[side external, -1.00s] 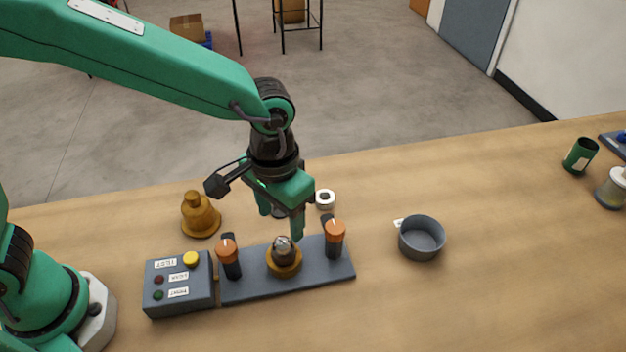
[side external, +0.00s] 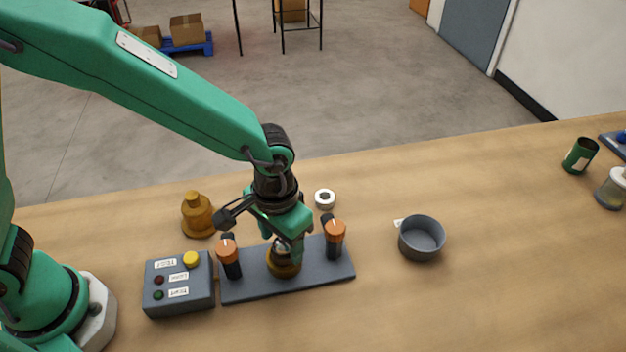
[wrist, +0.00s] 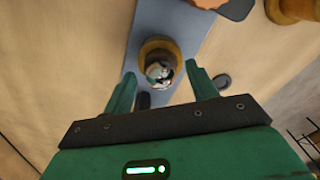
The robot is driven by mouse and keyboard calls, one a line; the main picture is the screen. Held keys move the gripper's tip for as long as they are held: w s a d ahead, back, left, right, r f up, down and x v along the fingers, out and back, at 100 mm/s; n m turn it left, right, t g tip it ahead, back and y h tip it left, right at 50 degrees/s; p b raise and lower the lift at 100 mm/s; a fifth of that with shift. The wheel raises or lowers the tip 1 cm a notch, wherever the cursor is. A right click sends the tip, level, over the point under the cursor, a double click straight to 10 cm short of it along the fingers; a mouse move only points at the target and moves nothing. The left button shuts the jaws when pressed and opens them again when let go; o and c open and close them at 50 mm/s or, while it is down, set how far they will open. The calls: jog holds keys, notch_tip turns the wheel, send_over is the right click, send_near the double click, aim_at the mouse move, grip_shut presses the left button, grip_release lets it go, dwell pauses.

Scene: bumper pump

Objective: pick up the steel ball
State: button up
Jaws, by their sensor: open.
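The steel ball (wrist: 158,71) sits in a brass-coloured cup (wrist: 153,45) on the grey baseplate (side external: 322,276). In the side view the ball is mostly hidden behind my gripper, and the cup (side external: 284,267) shows below it. My gripper (side external: 285,245) is low over the cup, pointing down. In the wrist view my gripper (wrist: 159,77) has its green fingers apart, one to each side of the ball. The fingers are open and hold nothing. I cannot tell whether a finger touches the ball.
Two orange-topped black posts (side external: 229,257) (side external: 334,240) flank the cup closely. A grey button box (side external: 180,285) stands left, a brass bell-shaped piece (side external: 198,217) behind it. A white ring (side external: 325,199) lies behind the plate.

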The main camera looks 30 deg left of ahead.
jog(key=shift+c, duration=0.2)
dwell(0.3)
jog(key=c, duration=1.1)
jog(key=shift+r, duration=0.1)
jog(key=shift+r, duration=0.45)
notch_tip(320, 180, up, 3)
jog(key=shift+r, duration=0.15)
jog(key=s+d+r, duration=0.1)
jog(key=s+r, duration=0.1)
jog(key=s, duration=0.1)
jog(key=s+d+r, duration=0.1)
jog(key=s+r, duration=0.1)
jog(key=s, duration=0.2)
jog(key=s+d+r, duration=0.2)
jog(key=s, duration=0.2)
jog(key=shift+r, duration=0.3)
